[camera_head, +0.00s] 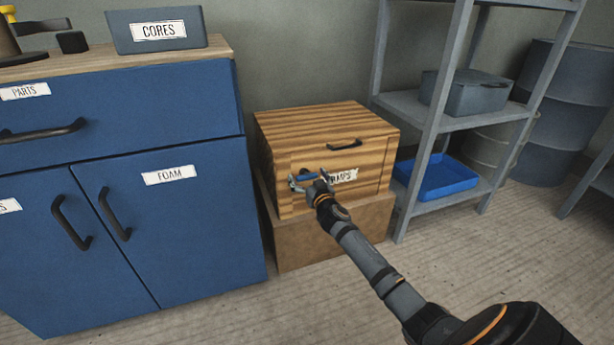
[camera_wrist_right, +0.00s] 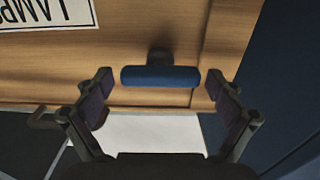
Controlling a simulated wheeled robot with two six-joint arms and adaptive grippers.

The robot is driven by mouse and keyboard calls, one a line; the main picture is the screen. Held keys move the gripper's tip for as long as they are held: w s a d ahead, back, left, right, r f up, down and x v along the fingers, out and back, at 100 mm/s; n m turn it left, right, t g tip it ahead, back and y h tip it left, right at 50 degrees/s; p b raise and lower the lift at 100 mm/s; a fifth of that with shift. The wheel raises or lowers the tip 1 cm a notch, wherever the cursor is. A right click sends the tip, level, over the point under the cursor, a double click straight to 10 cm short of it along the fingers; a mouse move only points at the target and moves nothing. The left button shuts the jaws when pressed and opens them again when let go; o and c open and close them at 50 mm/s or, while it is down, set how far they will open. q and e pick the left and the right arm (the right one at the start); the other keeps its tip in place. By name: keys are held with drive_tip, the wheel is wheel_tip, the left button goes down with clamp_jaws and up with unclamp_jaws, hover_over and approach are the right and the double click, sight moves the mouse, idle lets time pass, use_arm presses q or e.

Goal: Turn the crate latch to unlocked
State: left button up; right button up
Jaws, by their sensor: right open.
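The wooden crate (camera_head: 275,130) has a front panel with a dark handle and a label partly hidden by my right gripper. The crate latch (camera_head: 307,176) is a small blue bar on the left of that front. In the right wrist view the blue latch bar (camera_wrist_right: 160,76) lies crosswise on a dark pivot. My right gripper (camera_head: 308,182) is open at the latch. In the wrist view its fingertips (camera_wrist_right: 160,82) stand on either side of the bar's ends, with a small gap at each. My left gripper is not in view.
The crate stands on a brown box (camera_head: 320,242). A blue cabinet (camera_head: 190,205) is close on the left. A grey shelf (camera_head: 405,105) with a grey case (camera_head: 465,95) and blue tray (camera_head: 440,180) is on the right. The floor in front is clear.

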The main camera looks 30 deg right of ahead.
drive_tip(key=c, duration=1.2)
drive_tip(key=shift+w+n, duration=0.1)
drive_tip(key=shift+n, duration=0.3)
drive_tip(key=n, duration=0.3)
drive_tip(key=shift+a+n, duration=0.2)
drive_tip(key=shift+n, duration=0.1)
drive_tip(key=n+p, duration=0.1)
drive_tip(key=n, duration=0.3)
drive_tip(key=shift+a+f+n, duration=0.1)
drive_tip(key=shift+n, duration=0.2)
drive_tip(key=n, duration=0.4)
drive_tip(key=shift+a+f+n, duration=0.1)
drive_tip(key=shift+n, duration=0.2)
drive_tip(key=shift+f+n+p, duration=0.2)
drive_tip(key=shift+n+p, duration=0.25)
drive_tip(key=shift+n, duration=1.75)
